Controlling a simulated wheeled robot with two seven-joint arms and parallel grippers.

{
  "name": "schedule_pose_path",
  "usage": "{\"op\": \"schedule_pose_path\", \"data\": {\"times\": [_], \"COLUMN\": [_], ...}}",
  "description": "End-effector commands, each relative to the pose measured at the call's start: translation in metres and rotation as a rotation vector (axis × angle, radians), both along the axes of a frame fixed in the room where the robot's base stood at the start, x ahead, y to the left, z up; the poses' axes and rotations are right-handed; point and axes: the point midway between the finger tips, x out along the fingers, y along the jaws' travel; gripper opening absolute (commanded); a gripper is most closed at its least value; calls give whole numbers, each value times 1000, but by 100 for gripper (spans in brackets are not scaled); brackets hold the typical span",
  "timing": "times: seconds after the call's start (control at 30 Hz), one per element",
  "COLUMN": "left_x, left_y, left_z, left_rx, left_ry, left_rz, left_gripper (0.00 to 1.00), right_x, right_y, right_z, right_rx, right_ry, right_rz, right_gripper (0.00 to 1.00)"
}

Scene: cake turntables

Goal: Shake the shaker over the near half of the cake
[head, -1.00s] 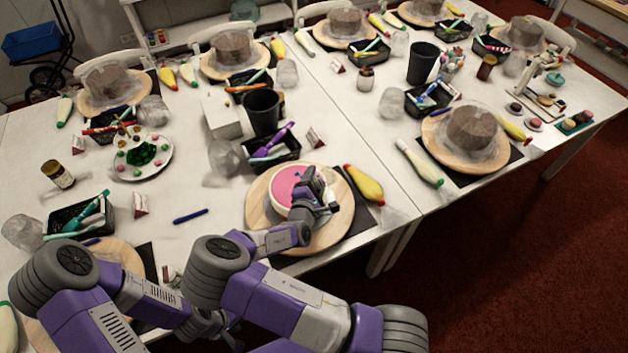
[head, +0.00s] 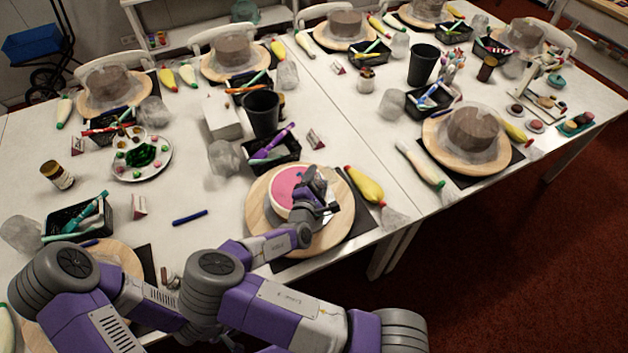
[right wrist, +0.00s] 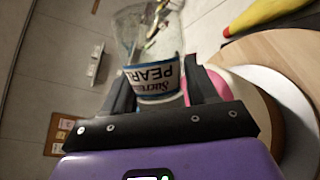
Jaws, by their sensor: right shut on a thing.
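The round cake with a pink top (head: 285,183) stands on a wooden turntable (head: 259,222) at the table's near edge. My right gripper (head: 322,203) is over the right side of the cake and hides part of it. In the right wrist view, the right gripper (right wrist: 160,95) is shut on a clear shaker (right wrist: 155,60) with a white and blue label and small pearls inside. The shaker is hard to make out in the head view. My left gripper is hidden behind my arms.
A yellow piping bag (head: 365,184) lies right of the turntable.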

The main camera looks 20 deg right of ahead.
Motion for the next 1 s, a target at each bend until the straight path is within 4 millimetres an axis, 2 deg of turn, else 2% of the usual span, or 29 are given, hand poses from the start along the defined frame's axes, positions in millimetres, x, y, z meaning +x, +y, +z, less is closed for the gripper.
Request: {"op": "schedule_pose_path", "data": {"times": [0.1,0.5,0.83,1.0], "left_x": [0,0,0,0], "left_y": [0,0,0,0], "left_z": [-9,-18,-18,-15], "left_rx": [0,0,0,0], "left_ry": [0,0,0,0], "left_rz": [0,0,0,0], "left_gripper": [43,43,43,43], "right_x": [2,2,2,1], "right_y": [9,9,9,3], "right_z": [-6,-3,-1,3], "right_rx": [0,-75,-87,-86], "right_ry": [-3,10,12,13], "right_rz": [5,4,2,3], "right_gripper": [20,20,20,20]}}
